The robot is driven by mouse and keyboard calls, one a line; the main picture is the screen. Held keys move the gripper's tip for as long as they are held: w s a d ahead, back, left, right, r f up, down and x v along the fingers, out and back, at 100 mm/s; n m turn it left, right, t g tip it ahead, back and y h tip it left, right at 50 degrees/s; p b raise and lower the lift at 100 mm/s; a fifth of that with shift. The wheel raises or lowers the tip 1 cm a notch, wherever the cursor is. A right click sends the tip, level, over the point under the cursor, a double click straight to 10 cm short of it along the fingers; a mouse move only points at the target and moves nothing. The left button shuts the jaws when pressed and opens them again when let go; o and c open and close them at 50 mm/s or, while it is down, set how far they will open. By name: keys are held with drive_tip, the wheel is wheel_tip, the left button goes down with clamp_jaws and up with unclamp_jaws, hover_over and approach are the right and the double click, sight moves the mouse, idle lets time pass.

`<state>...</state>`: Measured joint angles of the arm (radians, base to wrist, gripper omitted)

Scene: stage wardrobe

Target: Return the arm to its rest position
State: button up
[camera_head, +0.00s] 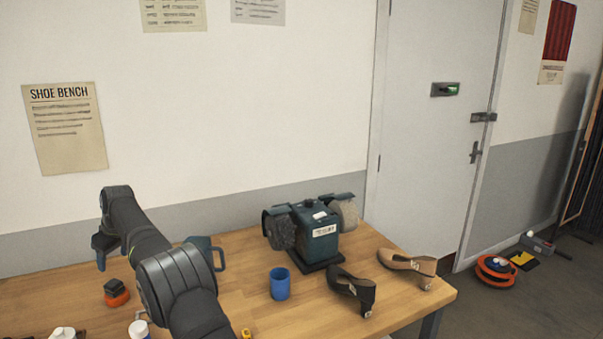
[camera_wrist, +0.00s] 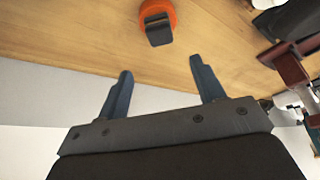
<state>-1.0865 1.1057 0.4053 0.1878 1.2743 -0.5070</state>
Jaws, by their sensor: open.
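My gripper (camera_head: 101,252) is at the left in the head view, in front of the wall and above the back left part of the bench, partly hidden by my own wrist. In the wrist view its two blue-grey fingers (camera_wrist: 160,73) stand well apart with nothing between them. It is open and empty. My arm reaches up from the bottom of the head view. The wooden bench (camera_head: 245,312) lies below, and its top (camera_wrist: 75,40) also fills the upper part of the wrist view.
An orange-and-black object (camera_head: 117,297) lies below my gripper. A blue cup (camera_head: 280,285), a shoe-polishing machine (camera_head: 318,238), a black shoe (camera_head: 352,287) and a tan shoe (camera_head: 408,264) stand to the right. A blue-grey handled object (camera_head: 218,254) is partly behind my arm.

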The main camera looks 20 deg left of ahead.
sight(113, 283)
drive_tip(key=x, duration=1.2)
drive_tip(key=shift+s+d+f, duration=0.1)
drive_tip(key=shift+f, duration=0.35)
wheel_tip(113, 283, up, 5)
drive_tip(key=shift+f, duration=0.2)
drive_tip(key=w+d+r, duration=0.7)
drive_tip(key=d+r, duration=0.3)
drive_tip(key=r, duration=0.2)
drive_tip(key=w+d+r+m+t, duration=0.1)
drive_tip(key=d+m, duration=0.1)
drive_tip(key=d, duration=0.5)
drive_tip(key=w+d+r+m, duration=0.1)
drive_tip(key=w+d+m, duration=0.1)
drive_tip(key=d, duration=0.5)
drive_tip(key=shift+w+d+m+t+h, duration=0.3)
drive_tip(key=shift+m+t+h, duration=0.1)
drive_tip(key=shift+m, duration=0.3)
